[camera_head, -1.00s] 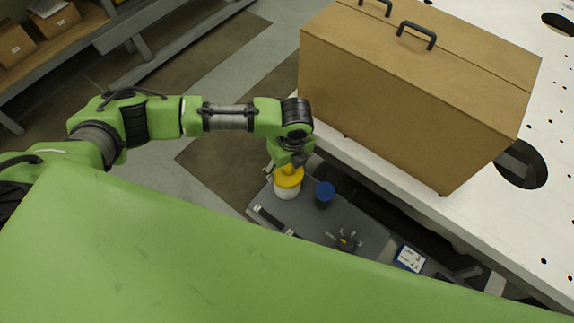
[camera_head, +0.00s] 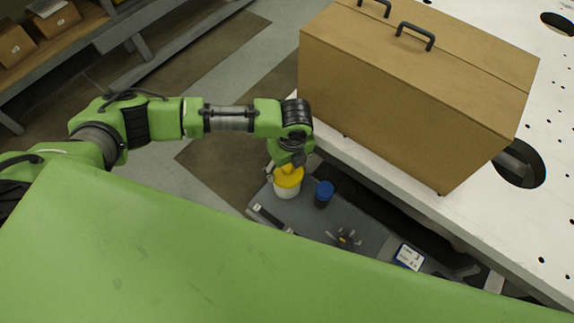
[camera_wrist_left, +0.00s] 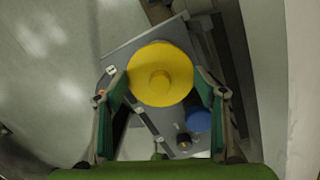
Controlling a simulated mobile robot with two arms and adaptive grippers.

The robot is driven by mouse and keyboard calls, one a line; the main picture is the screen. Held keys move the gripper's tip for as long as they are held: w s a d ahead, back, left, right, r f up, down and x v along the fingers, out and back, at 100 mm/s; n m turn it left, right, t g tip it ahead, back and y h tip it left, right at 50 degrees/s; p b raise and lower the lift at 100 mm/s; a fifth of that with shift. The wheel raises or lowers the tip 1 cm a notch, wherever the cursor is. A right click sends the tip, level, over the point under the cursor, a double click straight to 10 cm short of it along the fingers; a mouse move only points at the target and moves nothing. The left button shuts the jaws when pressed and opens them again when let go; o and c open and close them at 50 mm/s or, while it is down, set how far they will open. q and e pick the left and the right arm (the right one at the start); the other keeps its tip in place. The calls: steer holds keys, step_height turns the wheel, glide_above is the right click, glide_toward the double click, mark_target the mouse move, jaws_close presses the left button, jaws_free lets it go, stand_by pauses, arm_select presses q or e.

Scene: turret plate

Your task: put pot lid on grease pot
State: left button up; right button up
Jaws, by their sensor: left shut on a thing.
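The yellow pot lid (camera_head: 290,178) is round with a raised centre knob; it also shows in the left wrist view (camera_wrist_left: 160,60). The white grease pot (camera_head: 287,191) stands on a grey tray-like surface directly below the lid. The lid looks level over the pot's mouth; whether it is fully seated I cannot tell. My left gripper (camera_head: 289,167) points down from above and is shut on the lid, with one finger on each side of it in the wrist view (camera_wrist_left: 160,82). The wrist view hides the pot under the lid. My right gripper is not in view.
A dark can with a blue top (camera_head: 324,193) stands close right of the pot. A large brown case (camera_head: 415,90) sits on the white perforated table (camera_head: 530,205) beyond.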

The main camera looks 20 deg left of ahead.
arm_select(q)
steer(key=shift+f, duration=0.55)
stand_by(0.4)
steer(key=shift+f, duration=0.25)
steer(key=shift+c, duration=0.2)
steer(key=o, duration=1.2)
steer(key=o, duration=0.5)
